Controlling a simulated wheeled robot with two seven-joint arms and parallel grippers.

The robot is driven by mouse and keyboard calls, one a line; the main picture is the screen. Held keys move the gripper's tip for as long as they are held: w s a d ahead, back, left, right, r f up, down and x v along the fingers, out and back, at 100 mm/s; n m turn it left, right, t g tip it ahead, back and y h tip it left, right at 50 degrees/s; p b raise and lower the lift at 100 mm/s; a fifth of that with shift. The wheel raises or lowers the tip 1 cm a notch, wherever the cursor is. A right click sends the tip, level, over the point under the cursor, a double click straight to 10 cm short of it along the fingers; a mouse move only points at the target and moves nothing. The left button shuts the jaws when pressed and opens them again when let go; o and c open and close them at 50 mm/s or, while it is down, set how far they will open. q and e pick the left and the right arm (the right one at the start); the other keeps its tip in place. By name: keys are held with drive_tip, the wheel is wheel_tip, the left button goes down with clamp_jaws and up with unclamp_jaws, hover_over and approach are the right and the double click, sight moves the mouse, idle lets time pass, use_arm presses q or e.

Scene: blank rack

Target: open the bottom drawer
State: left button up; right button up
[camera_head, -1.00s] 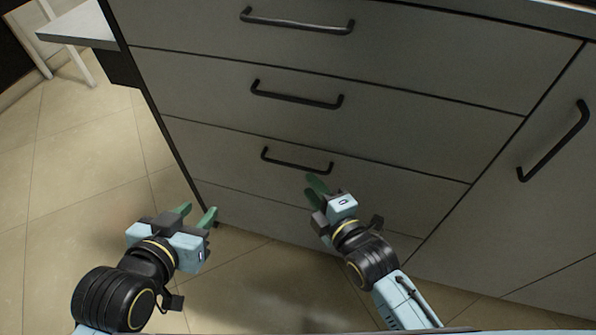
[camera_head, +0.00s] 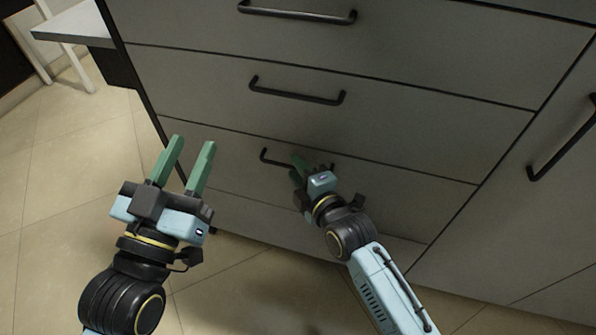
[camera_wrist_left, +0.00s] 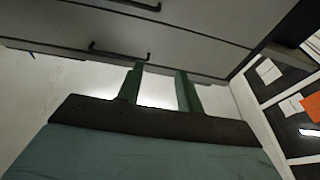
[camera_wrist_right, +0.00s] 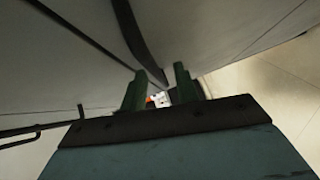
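The bottom drawer (camera_head: 395,205) is a grey front, closed flush with the cabinet, with a dark bar handle (camera_head: 274,160). My right gripper (camera_head: 298,168) is at the right part of this handle and hides some of it. In the right wrist view its green fingers (camera_wrist_right: 160,78) are apart, and a dark bar (camera_wrist_right: 137,42) runs down to the gap between their tips. I cannot tell whether they touch it. My left gripper (camera_head: 193,145) is open and empty, left of the handle; its spread fingers also show in the left wrist view (camera_wrist_left: 158,70).
Two more drawers with bar handles, a middle one (camera_head: 296,92) and an upper one (camera_head: 297,14), sit above. A door with a handle (camera_head: 563,142) is at the right. Tiled floor (camera_head: 75,185) is clear at the left.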

drive_tip(key=shift+c, duration=0.2)
clamp_jaws()
drive_tip(key=shift+s+a, duration=0.1)
